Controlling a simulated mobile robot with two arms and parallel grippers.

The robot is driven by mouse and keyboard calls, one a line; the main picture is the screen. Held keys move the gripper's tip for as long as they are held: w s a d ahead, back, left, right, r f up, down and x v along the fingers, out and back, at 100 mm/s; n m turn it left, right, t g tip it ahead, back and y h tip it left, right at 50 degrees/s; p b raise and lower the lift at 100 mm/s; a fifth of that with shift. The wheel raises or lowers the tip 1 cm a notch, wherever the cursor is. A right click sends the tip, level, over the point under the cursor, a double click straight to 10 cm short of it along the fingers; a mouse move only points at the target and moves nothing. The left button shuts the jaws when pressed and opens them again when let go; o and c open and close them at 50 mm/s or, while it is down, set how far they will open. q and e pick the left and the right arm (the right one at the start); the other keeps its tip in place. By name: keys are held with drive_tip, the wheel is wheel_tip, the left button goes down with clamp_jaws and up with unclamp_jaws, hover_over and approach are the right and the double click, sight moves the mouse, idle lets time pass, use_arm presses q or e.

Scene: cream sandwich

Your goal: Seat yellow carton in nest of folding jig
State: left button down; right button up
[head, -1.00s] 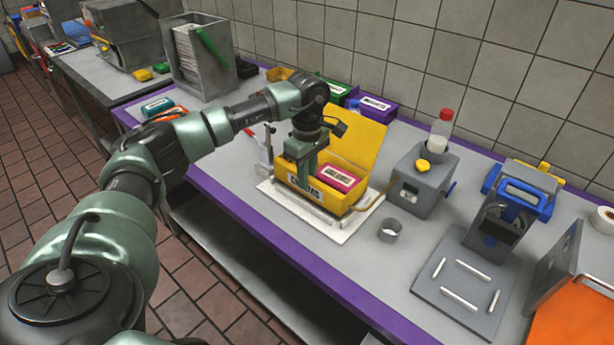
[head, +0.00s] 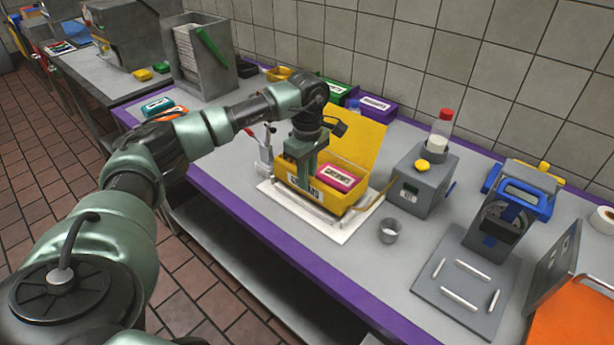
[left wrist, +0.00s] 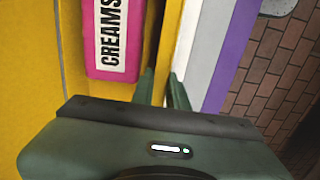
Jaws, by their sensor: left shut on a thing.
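The yellow carton (head: 352,207) stands with its tall back flap raised, on or just above a white board (head: 345,236) with low metal rails, apparently the folding jig. I cannot tell whether its base is fully down. A pink box labelled CREAMS (head: 338,177) lies inside the carton and also shows in the left wrist view (left wrist: 113,38). My left gripper (head: 303,181) points down, shut on the carton's front wall near its left end. The left wrist view shows the yellow wall between the two fingers (left wrist: 162,92). My right gripper is out of view.
A red-tipped clamp (head: 264,150) stands left of the carton. A grey box with a red-capped bottle (head: 420,182) and a small grey ring (head: 390,231) are to its right. A grey plate with white bars (head: 455,312) lies farther right. Purple and green boxes stand behind.

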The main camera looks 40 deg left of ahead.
use_arm(q)
drive_tip(key=shift+f+b, duration=1.1)
drive_tip(key=shift+f, duration=0.55)
drive_tip(key=c, duration=1.3)
unclamp_jaws()
drive_tip(key=shift+r, duration=0.1)
wheel_tip(320, 180, up, 8)
drive_tip(key=shift+f+b, duration=0.15)
drive_tip(key=shift+b, duration=0.45)
drive_tip(key=shift+f, duration=0.1)
